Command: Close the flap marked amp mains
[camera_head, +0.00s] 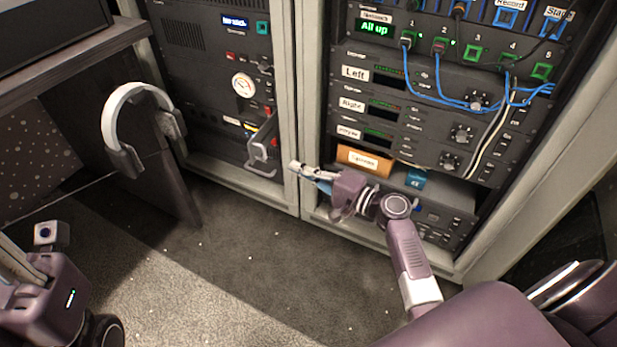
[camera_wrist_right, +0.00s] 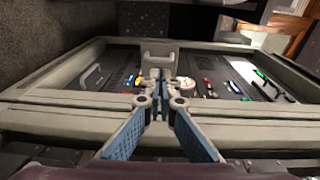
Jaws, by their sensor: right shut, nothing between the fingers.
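A grey frame-like flap (camera_head: 262,145) stands out from the lower part of the left rack, beside a red part and a small yellow label (camera_head: 250,128). The label's writing is too small to read. A grey frame-like piece (camera_wrist_right: 158,52), probably the same flap, stands just beyond my fingertips in the right wrist view. My right gripper (camera_head: 294,166) is shut and empty, in front of the post between the racks, right of the flap and apparently apart from it. It also shows in the wrist view (camera_wrist_right: 160,75). My left gripper (camera_head: 48,234) is at the lower left, only partly visible.
The right rack (camera_head: 400,120) holds several units with blue and white cables hanging in front. A grey post (camera_head: 287,80) separates the racks. Headphones (camera_head: 140,92) hang at the left by the desk (camera_head: 75,48). The carpet (camera_head: 220,270) is clear.

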